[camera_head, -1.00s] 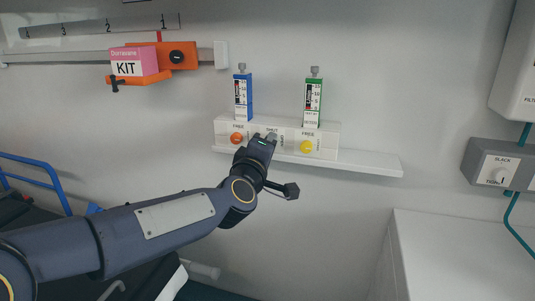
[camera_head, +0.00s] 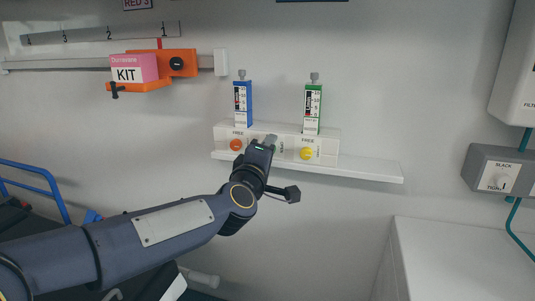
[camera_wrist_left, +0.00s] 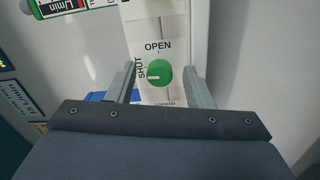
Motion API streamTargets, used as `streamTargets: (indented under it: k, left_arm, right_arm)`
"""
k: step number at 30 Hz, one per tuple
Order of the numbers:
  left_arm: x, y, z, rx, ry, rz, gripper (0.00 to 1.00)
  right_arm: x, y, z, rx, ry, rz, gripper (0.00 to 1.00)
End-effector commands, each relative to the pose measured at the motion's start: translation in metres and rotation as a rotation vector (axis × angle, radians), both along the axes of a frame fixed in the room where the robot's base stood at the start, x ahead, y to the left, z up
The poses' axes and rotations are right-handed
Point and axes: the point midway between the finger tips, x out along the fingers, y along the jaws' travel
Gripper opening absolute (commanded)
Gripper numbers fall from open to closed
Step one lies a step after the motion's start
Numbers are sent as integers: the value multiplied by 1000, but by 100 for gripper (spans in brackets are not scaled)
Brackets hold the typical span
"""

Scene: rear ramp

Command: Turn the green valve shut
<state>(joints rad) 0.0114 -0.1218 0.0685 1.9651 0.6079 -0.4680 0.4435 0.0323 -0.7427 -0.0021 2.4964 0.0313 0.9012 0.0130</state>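The green valve (camera_wrist_left: 160,76) is a round green knob on a white plate in the left wrist view. OPEN is printed above it, SHUT to its left and LOCKED below. Its white mark lies on the left half, pointing left toward SHUT. My left gripper (camera_wrist_left: 161,88) is open, with one grey finger on each side of the knob; I cannot tell whether they touch it. In the head view my left gripper (camera_head: 267,142) is in front of the white panel (camera_head: 330,133) and hides the green valve. My right gripper is not in view.
An orange knob (camera_head: 236,145) and a yellow knob (camera_head: 306,153) flank the gripper. A blue flowmeter (camera_head: 243,103) and a green flowmeter (camera_head: 313,108) stand above. A white ledge (camera_head: 370,170) runs below. A pink kit box (camera_head: 134,68) is upper left, a grey dial box (camera_head: 497,170) right.

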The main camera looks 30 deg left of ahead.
Motion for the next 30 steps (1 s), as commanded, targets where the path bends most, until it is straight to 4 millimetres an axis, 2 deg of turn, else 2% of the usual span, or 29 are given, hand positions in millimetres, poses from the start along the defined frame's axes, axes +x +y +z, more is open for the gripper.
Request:
streamTargets:
  k: [8,21,30]
  left_arm:
    - [-4,-1,1,0,-1,0,47]
    - [-68,-16,-2,0,-1,0,47]
    - [-76,-18,-4,0,0,0,47]
  right_arm:
    - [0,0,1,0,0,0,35]
    - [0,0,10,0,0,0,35]
    - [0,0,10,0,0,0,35]
